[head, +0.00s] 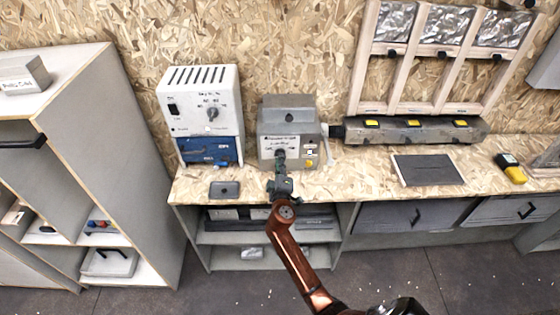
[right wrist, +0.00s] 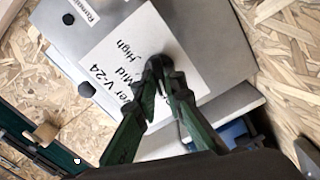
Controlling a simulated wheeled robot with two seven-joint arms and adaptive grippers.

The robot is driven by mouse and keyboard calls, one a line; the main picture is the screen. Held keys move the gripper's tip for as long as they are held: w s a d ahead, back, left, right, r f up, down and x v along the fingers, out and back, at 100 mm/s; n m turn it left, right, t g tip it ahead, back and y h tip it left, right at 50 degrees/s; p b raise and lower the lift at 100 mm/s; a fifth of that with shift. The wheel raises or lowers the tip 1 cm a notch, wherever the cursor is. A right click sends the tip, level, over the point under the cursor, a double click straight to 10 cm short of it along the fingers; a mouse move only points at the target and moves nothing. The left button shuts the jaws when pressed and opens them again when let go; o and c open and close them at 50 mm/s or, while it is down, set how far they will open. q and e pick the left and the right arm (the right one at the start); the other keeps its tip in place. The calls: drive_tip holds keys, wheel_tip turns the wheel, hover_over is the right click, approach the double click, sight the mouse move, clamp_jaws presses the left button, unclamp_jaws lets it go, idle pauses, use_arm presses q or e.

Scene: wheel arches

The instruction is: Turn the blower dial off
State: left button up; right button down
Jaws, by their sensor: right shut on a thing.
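The blower unit (head: 301,127) is a grey metal box on the workbench against the wall, with a white label on its front. In the right wrist view its label (right wrist: 118,62) reads "High", "Mid" and "V-24". The dark dial (right wrist: 158,62) sits at the label's edge, largely hidden by my fingertips. My right gripper (head: 280,163) reaches up to the front of the unit. In the right wrist view its green fingers (right wrist: 163,77) converge, shut on the dial. The dial's pointer direction cannot be told. My left gripper is not in view.
Left of the blower stand a white box (head: 203,82) with its own knob and a blue unit (head: 197,152). A grey phone-like slab (head: 224,189) lies in front. To the right are a long grey housing (head: 412,137), a dark panel (head: 427,170) and a yellow-black tool (head: 511,169).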

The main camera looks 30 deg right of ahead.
drive_tip(key=c, duration=2)
unclamp_jaws()
drive_tip(key=v, duration=1.2)
